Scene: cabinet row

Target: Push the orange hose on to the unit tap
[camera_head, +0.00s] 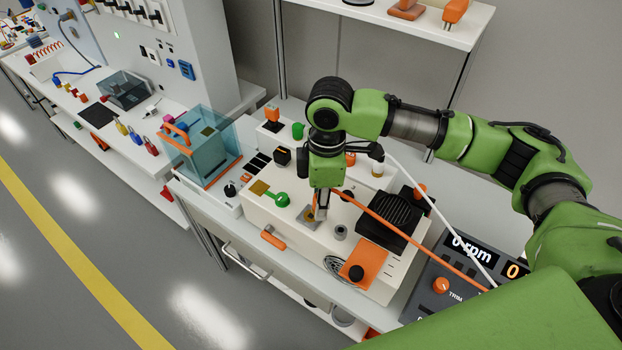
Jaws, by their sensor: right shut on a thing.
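The orange hose (418,235) runs from the lower right, near a display panel, up to my right gripper (319,208). My right gripper points down over the beige unit (275,215) and is shut on the hose near its end. The hose's end is partly hidden by the fingers. A small metal plate lies on the unit just below the fingertips. I cannot pick out the tap for certain, and cannot tell whether the hose touches it. My left gripper is not in view.
On the unit are a green knob (281,199), a grey cylinder (340,232) and a black ribbed block (389,220). A white hose (445,218) passes behind the orange one. A clear blue box (207,147) stands left. The rpm panel (462,285) is at lower right.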

